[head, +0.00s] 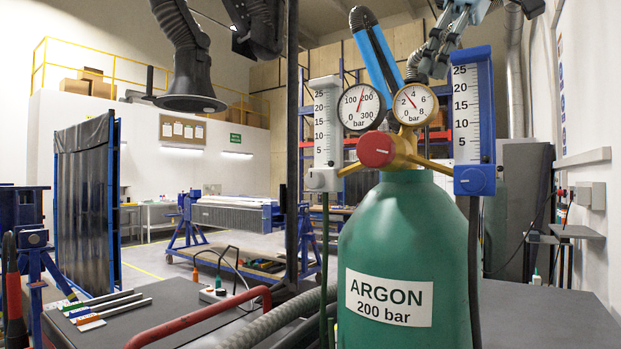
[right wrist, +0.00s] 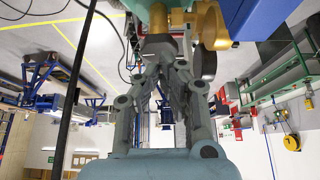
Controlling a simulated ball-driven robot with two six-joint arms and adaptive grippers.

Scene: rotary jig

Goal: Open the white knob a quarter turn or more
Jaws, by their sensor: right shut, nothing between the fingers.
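The white knob (head: 316,180) sits on the white block at the foot of the left flowmeter (head: 327,125), which has a white scale. It faces the camera and nothing touches it. A blue knob (head: 474,181) sits at the foot of the right, blue-framed flowmeter (head: 469,110). A red knob (head: 376,150) is on the brass regulator between them. My right gripper (head: 428,62) is at the top right, above and right of the gauges, well away from the white knob. In the right wrist view its fingers (right wrist: 163,66) are together and empty. My left gripper does not show.
The green argon cylinder (head: 385,245) stands in front, with two round gauges (head: 361,107) on its regulator. A dark post (head: 292,150) is left of the white flowmeter. A hose (head: 325,270) hangs below that flowmeter. A dark extraction hood (head: 190,95) hangs at the upper left.

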